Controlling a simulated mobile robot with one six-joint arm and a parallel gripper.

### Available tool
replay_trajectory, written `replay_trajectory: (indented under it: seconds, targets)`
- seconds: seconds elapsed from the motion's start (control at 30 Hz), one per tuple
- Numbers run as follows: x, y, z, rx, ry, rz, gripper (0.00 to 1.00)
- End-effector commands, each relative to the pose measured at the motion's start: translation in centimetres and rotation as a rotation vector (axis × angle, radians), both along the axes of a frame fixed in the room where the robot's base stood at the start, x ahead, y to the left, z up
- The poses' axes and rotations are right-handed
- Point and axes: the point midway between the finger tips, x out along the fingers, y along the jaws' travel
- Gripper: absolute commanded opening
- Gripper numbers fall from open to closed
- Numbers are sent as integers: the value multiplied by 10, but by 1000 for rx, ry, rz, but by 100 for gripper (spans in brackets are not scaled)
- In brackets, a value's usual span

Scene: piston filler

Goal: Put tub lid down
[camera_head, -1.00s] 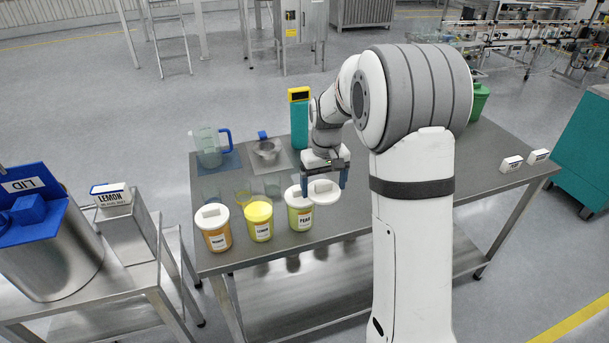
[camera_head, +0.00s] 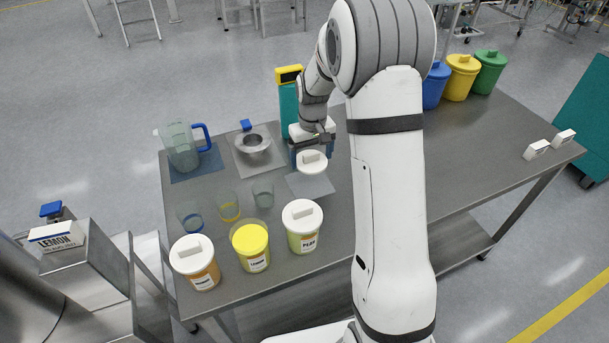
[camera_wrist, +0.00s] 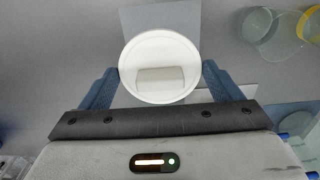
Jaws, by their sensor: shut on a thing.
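My gripper (camera_head: 311,154) is shut on a round white tub lid (camera_head: 312,164) with a block handle on top. In the wrist view the lid (camera_wrist: 159,92) sits between the two blue fingers, handle facing the camera. The lid is over or just behind a pale grey mat (camera_head: 312,188) on the steel table; I cannot tell whether it touches. The lemon tub (camera_head: 251,247) is open, with yellow contents showing. The mango tub (camera_head: 204,276) and the pear tub (camera_head: 302,236) both have white lids on.
Left of the gripper are a steel bowl (camera_head: 254,143), a jug with a blue handle (camera_head: 181,148) and several clear cups (camera_head: 229,206). A teal and yellow device (camera_head: 288,100) stands behind. Lidded bins (camera_head: 461,76) are at the back right. The table right of my arm is mostly clear.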

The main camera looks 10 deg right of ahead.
Motion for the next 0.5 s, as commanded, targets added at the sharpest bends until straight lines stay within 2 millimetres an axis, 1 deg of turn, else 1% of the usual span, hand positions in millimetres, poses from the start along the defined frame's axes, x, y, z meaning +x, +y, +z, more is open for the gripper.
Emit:
replay_trajectory:
  seconds: [0.03, 0.13, 0.2, 0.37, 0.5]
  targets:
    - [-1, 2, -10, 0, 6, 4, 63]
    - [-1, 5, -28, 0, 6, 9, 63]
    - [-1, 6, -36, 0, 4, 12, 63]
    - [0, 8, -48, 1, 2, 16, 63]
    - [-1, 9, -66, 0, 5, 18, 63]
